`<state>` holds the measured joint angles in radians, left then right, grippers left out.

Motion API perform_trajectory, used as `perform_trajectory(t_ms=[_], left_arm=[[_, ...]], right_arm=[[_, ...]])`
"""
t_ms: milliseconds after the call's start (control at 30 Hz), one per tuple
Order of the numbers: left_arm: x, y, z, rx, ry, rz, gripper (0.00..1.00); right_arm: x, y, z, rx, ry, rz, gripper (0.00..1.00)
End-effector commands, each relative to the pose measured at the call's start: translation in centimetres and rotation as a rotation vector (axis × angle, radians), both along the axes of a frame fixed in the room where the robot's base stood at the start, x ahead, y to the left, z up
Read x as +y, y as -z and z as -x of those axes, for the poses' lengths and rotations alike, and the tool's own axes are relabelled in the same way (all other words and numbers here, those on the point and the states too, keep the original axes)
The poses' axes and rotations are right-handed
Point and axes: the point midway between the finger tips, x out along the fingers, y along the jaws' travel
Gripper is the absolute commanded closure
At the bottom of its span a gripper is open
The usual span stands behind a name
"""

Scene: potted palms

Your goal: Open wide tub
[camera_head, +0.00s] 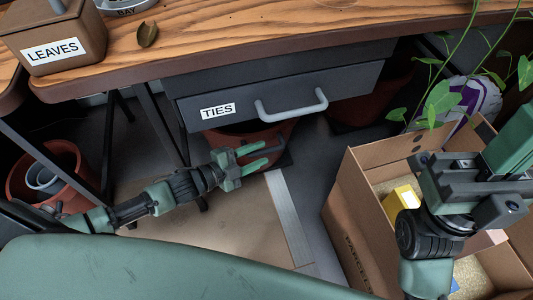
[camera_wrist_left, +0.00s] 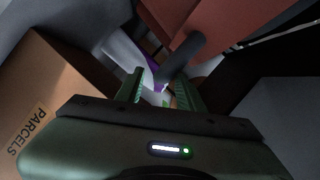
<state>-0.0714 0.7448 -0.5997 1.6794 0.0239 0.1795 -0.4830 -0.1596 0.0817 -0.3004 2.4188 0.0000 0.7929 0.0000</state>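No thing labelled as a wide tub shows. Under the wooden table is a grey drawer (camera_head: 285,98) labelled TIES, with a light grey bar handle (camera_head: 292,108). I cannot tell whether it is fully closed. My left gripper (camera_head: 274,154) is below the handle, apart from it, in front of a terracotta pot (camera_head: 218,137) partly hidden under the drawer. Its green fingers are apart and empty; the left wrist view shows the gap too (camera_wrist_left: 160,92). A dark grey rod (camera_wrist_left: 184,56) lies beyond the fingertips. My right gripper (camera_head: 440,170) is over the cardboard box; its fingers are unclear.
An open cardboard box (camera_head: 360,220) marked PARCELS stands at right, holding a yellow item (camera_head: 401,200). A LEAVES box (camera_head: 55,42) sits on the table (camera_head: 230,35). Table legs (camera_head: 160,120) and a terracotta pot (camera_head: 45,180) are at left. A leafy plant (camera_head: 440,95) is at right.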

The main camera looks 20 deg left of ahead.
Motion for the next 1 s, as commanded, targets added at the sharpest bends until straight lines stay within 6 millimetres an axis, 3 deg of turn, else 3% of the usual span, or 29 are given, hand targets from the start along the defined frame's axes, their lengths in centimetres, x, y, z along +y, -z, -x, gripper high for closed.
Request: perform_trajectory(t_ms=[200, 500, 533, 667, 1000], left_arm=[[-1.4, 0.6, -1.9, -0.001, -0.001, 0.0, 0.62], [-1.6, 0.6, -2.1, 0.001, -0.001, 0.0, 0.62], [-1.6, 0.6, -2.2, 0.001, -0.001, 0.0, 0.65], [-1.6, 0.6, -2.1, 0.001, -0.001, 0.0, 1.0], [-1.6, 0.6, -2.1, 0.001, -0.001, 0.0, 1.0]], right_arm=[[0.1, -0.3, 0.0, -0.034, 0.002, 0.003, 1.0], [0.1, -0.6, -0.1, -0.036, 0.002, 0.005, 1.0], [0.1, -0.6, -0.1, -0.036, 0.002, 0.005, 1.0], [0.2, -0.6, -0.1, -0.036, 0.002, 0.005, 1.0], [0.2, -0.6, -0.1, -0.036, 0.002, 0.005, 1.0]])
